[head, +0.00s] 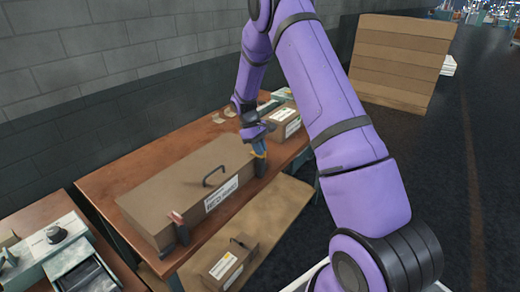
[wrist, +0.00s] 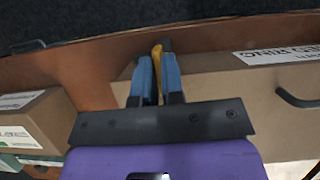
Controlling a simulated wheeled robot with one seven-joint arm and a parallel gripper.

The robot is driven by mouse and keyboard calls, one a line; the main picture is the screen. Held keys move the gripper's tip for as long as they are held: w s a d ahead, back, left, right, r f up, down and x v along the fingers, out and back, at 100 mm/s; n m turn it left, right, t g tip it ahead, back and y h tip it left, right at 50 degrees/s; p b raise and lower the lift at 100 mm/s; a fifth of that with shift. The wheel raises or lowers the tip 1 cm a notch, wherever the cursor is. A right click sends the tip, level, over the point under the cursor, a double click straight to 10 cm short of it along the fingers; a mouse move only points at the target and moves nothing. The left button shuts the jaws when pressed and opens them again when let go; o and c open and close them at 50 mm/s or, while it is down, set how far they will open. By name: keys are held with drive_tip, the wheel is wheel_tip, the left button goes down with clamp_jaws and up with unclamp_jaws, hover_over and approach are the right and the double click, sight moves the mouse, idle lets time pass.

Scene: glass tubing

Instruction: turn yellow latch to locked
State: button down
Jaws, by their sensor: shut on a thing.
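The yellow latch (wrist: 157,53) shows in the wrist view as a narrow yellow piece between the two blue fingers of my gripper (wrist: 158,82). My gripper is shut on it. In the head view my gripper (head: 259,147) is at the right end of the long brown box, and a little of the yellow latch (head: 259,156) shows just below the fingers. The long brown box (head: 165,195) has a dark handle on its lid and a white label on its front. Fingers hide part of the latch, so its exact angle is unclear.
A red latch (head: 177,218) on a dark bracket is at the box's left front. A smaller labelled box (head: 283,122) stands behind my gripper on the wooden table (head: 110,182). Another small box (head: 228,263) sits on a lower board. A drawer unit (head: 82,275) is at lower left.

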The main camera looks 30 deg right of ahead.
sight(252, 152)
drive_tip(key=shift+m, duration=0.3)
drive_tip(key=c, duration=1.2)
unclamp_jaws()
drive_tip(key=shift+c, duration=0.2)
drive_tip(key=v, duration=1.1)
drive_tip(key=shift+f, duration=0.1)
